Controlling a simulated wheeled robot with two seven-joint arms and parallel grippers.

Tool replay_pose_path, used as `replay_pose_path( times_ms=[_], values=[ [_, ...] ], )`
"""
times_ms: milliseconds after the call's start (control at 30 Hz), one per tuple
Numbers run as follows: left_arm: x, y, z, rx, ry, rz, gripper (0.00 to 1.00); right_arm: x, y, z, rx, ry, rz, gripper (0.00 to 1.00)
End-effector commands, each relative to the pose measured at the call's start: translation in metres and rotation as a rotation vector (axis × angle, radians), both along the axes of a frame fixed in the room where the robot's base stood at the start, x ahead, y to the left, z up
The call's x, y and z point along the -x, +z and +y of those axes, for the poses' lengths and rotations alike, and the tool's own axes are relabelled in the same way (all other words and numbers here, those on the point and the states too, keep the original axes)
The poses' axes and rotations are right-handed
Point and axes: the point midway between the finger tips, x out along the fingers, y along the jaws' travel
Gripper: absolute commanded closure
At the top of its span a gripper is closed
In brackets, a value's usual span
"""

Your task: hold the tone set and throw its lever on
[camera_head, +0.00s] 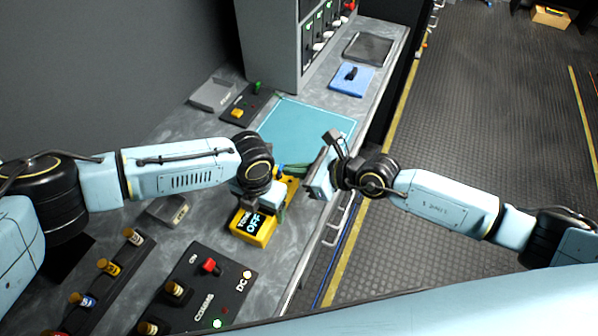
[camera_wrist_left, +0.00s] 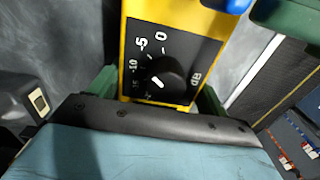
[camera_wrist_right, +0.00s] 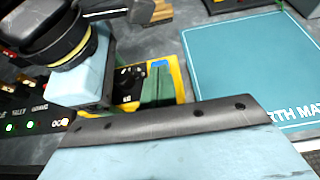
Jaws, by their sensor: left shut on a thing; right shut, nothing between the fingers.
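The tone set is a yellow box whose near face (camera_head: 252,226) reads "TONE OFF" in the head view. My left gripper (camera_head: 266,200) is shut across it, its green fingers on both sides. The left wrist view shows its black dial panel (camera_wrist_left: 170,65) and a blue piece, seemingly the lever (camera_wrist_left: 228,4), at the top edge. My right gripper (camera_head: 292,171) is shut and empty at the set's far end. Its green fingers (camera_wrist_right: 158,85) are close to the blue piece in the right wrist view; whether they touch is unclear.
A teal mat (camera_head: 308,124) lies flat and empty beyond the set. A black panel with a red switch (camera_head: 209,266) is nearer, with a row of knobs (camera_head: 108,267) left of it. The counter's edge and rail (camera_head: 338,222) run along the right.

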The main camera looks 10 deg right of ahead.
Motion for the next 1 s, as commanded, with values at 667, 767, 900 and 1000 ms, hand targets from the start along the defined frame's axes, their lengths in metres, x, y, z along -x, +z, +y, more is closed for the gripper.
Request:
replay_pose_path(
  times_ms=[667, 767, 900, 1000],
  values=[
    [0.000, 0.000, -0.001, 0.002, -0.002, 0.000, 0.54, -0.007, 0.012, 0.011, -0.002, 0.001, -0.001, 1.00],
    [0.000, 0.000, -0.001, 0.001, -0.002, 0.000, 0.54, -0.007, 0.016, 0.011, -0.001, 0.001, -0.001, 1.00],
    [0.000, 0.000, -0.001, 0.001, -0.001, 0.000, 0.54, -0.007, 0.022, 0.010, -0.001, 0.001, 0.000, 1.00],
    [0.000, 0.000, -0.001, 0.001, -0.001, 0.000, 0.54, -0.007, 0.024, 0.010, 0.000, 0.001, 0.000, 1.00]
  ],
)
